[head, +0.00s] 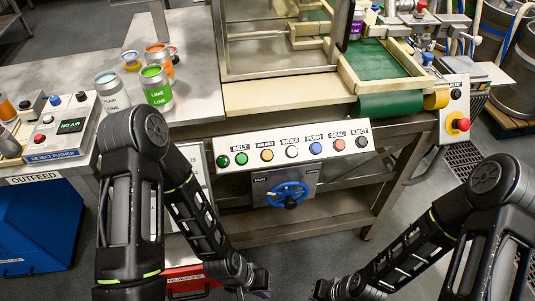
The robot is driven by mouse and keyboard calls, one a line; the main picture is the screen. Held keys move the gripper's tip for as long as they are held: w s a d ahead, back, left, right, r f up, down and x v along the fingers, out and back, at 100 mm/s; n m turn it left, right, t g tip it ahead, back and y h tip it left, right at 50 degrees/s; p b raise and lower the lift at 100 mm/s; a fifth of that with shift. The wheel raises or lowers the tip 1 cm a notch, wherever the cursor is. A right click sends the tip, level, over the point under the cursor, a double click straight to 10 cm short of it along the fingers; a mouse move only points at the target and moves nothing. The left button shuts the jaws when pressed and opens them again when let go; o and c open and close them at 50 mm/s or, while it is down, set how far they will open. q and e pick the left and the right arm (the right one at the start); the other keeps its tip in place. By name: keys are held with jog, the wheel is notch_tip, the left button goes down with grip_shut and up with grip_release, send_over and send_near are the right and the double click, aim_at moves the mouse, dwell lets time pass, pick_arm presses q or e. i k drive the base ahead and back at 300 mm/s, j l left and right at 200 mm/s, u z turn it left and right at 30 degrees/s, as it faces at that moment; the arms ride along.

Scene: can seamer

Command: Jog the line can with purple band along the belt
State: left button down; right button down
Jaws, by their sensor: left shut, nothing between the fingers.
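The can with the purple band (356,24) stands upright at the back, at the top edge of the head view, beside the green belt (385,68). The control panel (290,143) in front carries several buttons, with two green ones (240,159) under the BELT label. A blue handwheel (289,193) sits below the panel. My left gripper (258,282) is shut and empty at the bottom edge, below the handwheel. My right gripper (322,289) is low at the bottom edge, right of it; its fingers are too unclear to read.
A lime-green can (157,88), a plain can (112,92) and an orange can (159,60) stand on the left metal table. The reject pusher box (52,130) is at far left. A red emergency button (458,124) is on the right. Space before the panel is free.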

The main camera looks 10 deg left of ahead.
aim_at(266, 155)
jog(key=l+u, duration=0.1)
jog(key=u, duration=0.3)
jog(key=l+u, duration=0.1)
jog(key=u, duration=0.25)
jog(key=l+u, duration=0.15)
jog(key=l, duration=0.35)
jog(key=l+u, duration=0.2)
jog(key=l, duration=0.35)
jog(key=k+l+u, duration=0.15)
jog(key=l, duration=0.35)
jog(key=k+l+u, duration=0.2)
jog(key=l, duration=0.3)
jog(key=i, duration=0.1)
